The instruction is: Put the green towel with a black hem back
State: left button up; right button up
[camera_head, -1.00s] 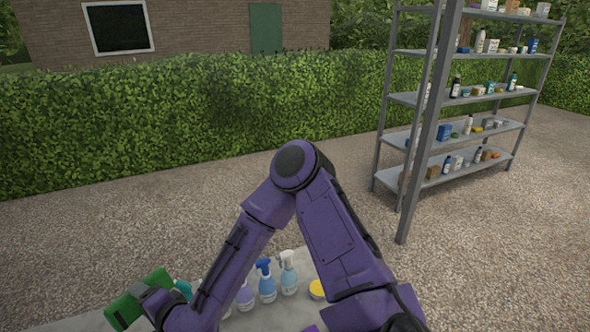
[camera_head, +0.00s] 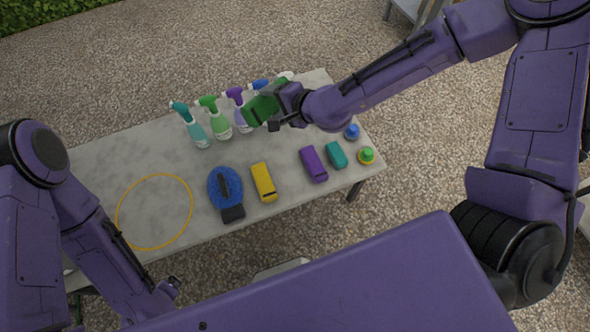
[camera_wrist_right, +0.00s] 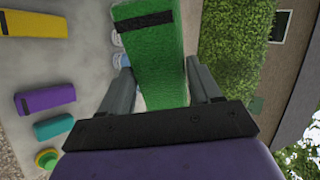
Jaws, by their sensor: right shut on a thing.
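The green towel with a black hem (camera_head: 262,108) is a folded block held above the back part of the table, in front of the spray bottles. My right gripper (camera_head: 281,103) is shut on it. In the right wrist view, the towel (camera_wrist_right: 153,62) sits between the two fingers, its black hem (camera_wrist_right: 143,21) near the far end. My left gripper (camera_head: 168,288) is low at the left, near the table's front edge; its fingers are too small and dark to read.
Spray bottles (camera_head: 193,128) line the back. A yellow ring (camera_head: 118,212) surrounds bare tabletop at left.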

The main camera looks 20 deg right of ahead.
jog(key=s+a+f+n+g+b, duration=0.1)
jog(key=s+f+n+g+b, duration=0.4)
jog(key=f, duration=0.3)
jog(key=s+a+f+n+g+b, duration=0.2)
jog(key=s+f+n+g+b, duration=0.15)
jog(key=f+n, duration=0.35)
jog(key=s+d+f+n+g+h+b, duration=0.2)
jog(key=s+d+f+n+h+b, duration=0.35)
jog(key=d+f, duration=0.25)
jog(key=shift+t, duration=0.25)
jog(key=w+a+f, duration=0.1)
jog(key=w+f, duration=0.2)
jog(key=w, duration=0.1)
jog(key=w+f, duration=0.3)
jog(key=w, duration=0.1)
jog(key=w+a+f+b, duration=0.1)
jog(key=w+f, duration=0.2)
jog(key=w, duration=0.1)
jog(key=shift+w+a+f, duration=0.15)
jog(key=shift+a+f, duration=0.05)
jog(key=shift+a, duration=0.1)
notch_tip(320, 180, down, 3)
jog(key=shift+w+r+b, duration=0.1)
jog(key=shift+r+b, duration=0.1)
jog(key=shift+b, duration=0.1)
jog(key=shift+f, duration=0.3)
jog(key=shift+c, duration=0.4)
jog(key=o, duration=1.2)
pick_arm(q)
notch_tip(320, 180, down, 17)
